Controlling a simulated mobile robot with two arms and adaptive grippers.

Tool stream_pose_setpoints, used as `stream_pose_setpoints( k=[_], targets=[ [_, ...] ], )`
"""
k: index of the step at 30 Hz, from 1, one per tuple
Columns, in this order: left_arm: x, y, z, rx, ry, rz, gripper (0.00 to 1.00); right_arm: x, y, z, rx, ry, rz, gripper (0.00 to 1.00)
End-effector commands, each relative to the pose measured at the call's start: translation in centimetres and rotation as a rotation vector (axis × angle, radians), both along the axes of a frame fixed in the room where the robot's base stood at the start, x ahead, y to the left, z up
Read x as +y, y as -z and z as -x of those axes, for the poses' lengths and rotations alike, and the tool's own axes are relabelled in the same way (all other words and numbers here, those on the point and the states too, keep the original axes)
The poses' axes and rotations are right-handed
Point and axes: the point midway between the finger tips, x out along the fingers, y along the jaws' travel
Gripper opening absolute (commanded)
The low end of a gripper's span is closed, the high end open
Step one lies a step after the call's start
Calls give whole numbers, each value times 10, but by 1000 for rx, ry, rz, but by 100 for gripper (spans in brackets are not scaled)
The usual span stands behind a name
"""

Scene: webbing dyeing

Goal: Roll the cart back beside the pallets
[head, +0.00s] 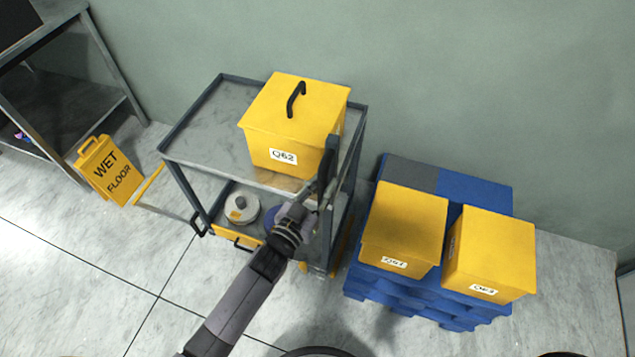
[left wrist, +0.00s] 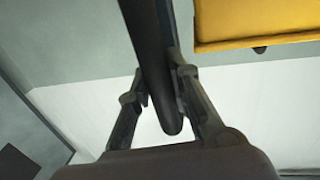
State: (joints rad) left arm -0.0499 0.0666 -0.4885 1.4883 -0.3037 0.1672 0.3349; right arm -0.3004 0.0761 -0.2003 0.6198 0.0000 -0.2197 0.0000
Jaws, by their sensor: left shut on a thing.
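The cart (head: 210,125) is a grey two-shelf trolley with dark posts, standing by the wall to the left of the pallets. A yellow lidded box (head: 280,110) labelled Q62 sits on its top shelf. My left gripper (head: 318,192) is shut on the dark handle bar (head: 331,160) at the cart's right end. In the left wrist view the bar (left wrist: 150,50) runs between the fingers. The stacked blue pallets (head: 480,190) stand close to the cart's right, with a narrow gap. My right gripper is not in view.
Two yellow boxes (head: 405,220) (head: 495,245) sit on the pallets. The cart's lower shelf holds a pale roll (head: 241,208). A yellow wet floor sign (head: 107,170) stands left of the cart, near a grey rack (head: 70,85). The tiled floor in front on the left is clear.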

Motion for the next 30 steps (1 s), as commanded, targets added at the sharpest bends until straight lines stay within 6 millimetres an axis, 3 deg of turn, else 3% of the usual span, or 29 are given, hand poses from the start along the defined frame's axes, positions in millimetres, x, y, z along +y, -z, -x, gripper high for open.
stream_pose_setpoints(
  k=[7, 8, 17, 26, 30],
  targets=[
    [-4, 1, 3, 2, 7, 3, 0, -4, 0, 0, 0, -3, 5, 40],
    [-4, 1, 3, 2, 7, 3, 20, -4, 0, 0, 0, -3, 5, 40],
    [-3, 0, 2, 2, 5, 3, 40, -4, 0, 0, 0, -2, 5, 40],
    [-2, 0, 2, 1, 4, 2, 40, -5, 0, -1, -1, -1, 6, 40],
    [5, 2, 13, 3, 3, 2, 40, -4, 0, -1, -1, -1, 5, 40]
  ],
)
